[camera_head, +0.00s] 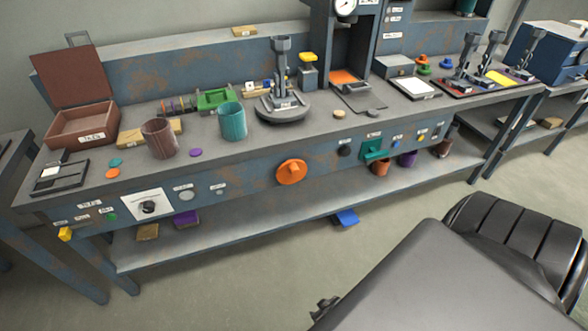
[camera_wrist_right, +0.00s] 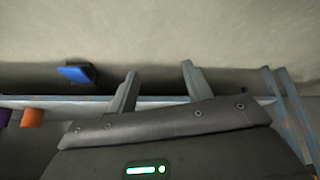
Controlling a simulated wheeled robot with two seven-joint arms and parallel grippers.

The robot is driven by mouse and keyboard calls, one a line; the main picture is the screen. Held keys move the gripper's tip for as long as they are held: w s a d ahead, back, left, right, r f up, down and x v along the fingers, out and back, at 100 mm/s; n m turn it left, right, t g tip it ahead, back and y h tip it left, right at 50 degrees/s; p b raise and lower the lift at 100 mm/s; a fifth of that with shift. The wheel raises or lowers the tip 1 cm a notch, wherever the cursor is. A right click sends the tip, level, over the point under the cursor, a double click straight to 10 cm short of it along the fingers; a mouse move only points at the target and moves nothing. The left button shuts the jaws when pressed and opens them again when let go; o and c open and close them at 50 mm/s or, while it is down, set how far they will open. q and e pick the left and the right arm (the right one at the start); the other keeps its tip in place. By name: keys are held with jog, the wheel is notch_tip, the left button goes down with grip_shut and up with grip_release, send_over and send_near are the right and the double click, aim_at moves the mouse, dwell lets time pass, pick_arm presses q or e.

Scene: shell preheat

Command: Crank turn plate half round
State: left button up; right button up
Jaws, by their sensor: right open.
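A dark round plate (camera_head: 283,113) sits on the bench top with an upright grey tool standing on it. An orange round knob or crank (camera_head: 291,172) is on the bench's front panel, below and slightly right of the plate. Which part drives the plate I cannot tell. My right gripper (camera_wrist_right: 157,84) shows in the right wrist view, with its two grey fingers apart and nothing between them. It is away from the knob and plate, neither of which shows in that view. My left gripper is not in view.
A teal cup (camera_head: 232,121) and a brown cup (camera_head: 159,138) stand left of the plate. A press (camera_head: 342,50) stands behind right. A blue item (camera_head: 346,217) lies low under the bench, also in the wrist view (camera_wrist_right: 76,73). The floor in front is open.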

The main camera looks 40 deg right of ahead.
jog(key=w+d+r+m+t+b, duration=0.1)
jog(key=w+d+r+t+b, duration=0.2)
jog(key=w, duration=0.7)
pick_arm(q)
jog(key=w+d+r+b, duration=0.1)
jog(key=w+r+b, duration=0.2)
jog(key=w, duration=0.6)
pick_arm(e)
jog(key=m+t+h+b, duration=0.3)
jog(key=m+t+h, duration=0.25)
jog(key=t, duration=0.25)
send_near(296, 173)
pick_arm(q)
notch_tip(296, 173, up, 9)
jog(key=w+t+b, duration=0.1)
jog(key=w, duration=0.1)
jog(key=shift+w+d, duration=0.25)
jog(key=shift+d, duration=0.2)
pick_arm(e)
jog(key=shift+y, duration=0.35)
jog(key=x, duration=1)
jog(key=shift+w+d, duration=0.3)
jog(key=shift+m, duration=0.25)
jog(key=c, duration=1)
